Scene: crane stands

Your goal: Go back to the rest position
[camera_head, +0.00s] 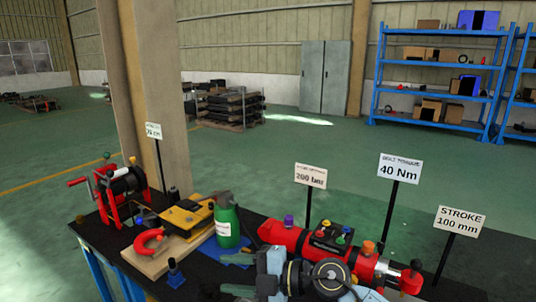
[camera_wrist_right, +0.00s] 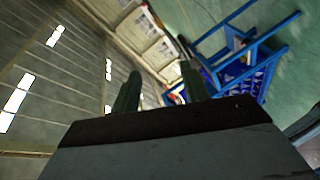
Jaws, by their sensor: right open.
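My right gripper (camera_head: 238,277) is low in the head view, with its grey wrist at the bottom centre and its fingers pointing left. It is in front of the red cylinder unit (camera_head: 325,246) on the dark bench. In the right wrist view, its two dark fingers (camera_wrist_right: 160,90) stand apart with nothing between them. Beyond them are the hall's wall and roof, and a blue frame (camera_wrist_right: 245,60). My left gripper is not in view.
The dark bench (camera_head: 105,236) carries a red winch (camera_head: 122,190), a green bottle (camera_head: 228,226), a yellow device (camera_head: 187,215) and a red shackle (camera_head: 150,241). Signs on posts, such as the 40 Nm sign (camera_head: 400,169), rise behind. Open green floor lies beyond.

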